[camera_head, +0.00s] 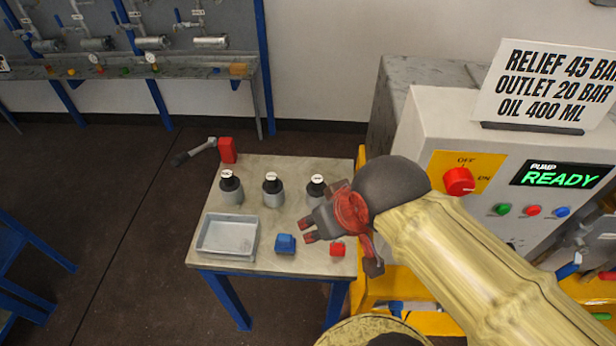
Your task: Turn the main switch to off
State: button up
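The main switch (459,181) is a red round knob on a yellow plate (440,162) on the front of the pale control cabinet. OFF is printed above the knob and ON to its right. Its pointer is too small to read with certainty. My gripper (343,242) is left of and below the switch in the picture, over the right part of the small table, apart from the knob. Its fingers look spread, one toward the left and one hanging lower right, with nothing visibly held. My forearm crosses just below the switch and hides the lower cabinet front.
The pump display (560,175) reads READY, above green, red and blue buttons (532,210). A sign (546,86) stands on the cabinet. The table (290,175) holds three dark-topped vessels (272,190), a metal tray (227,236), a blue block (285,244) and a red block (338,249).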

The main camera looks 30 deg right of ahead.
aim_at(458, 182)
jog(key=k+z, duration=0.1)
jog(key=z, duration=0.3)
jog(key=l+z, duration=0.15)
jog(key=z, duration=0.2)
jog(key=k+l+z, duration=0.1)
jog(key=z, duration=0.3)
jog(key=l+z, duration=0.1)
jog(key=z, duration=0.25)
jog(key=k+l, duration=0.05)
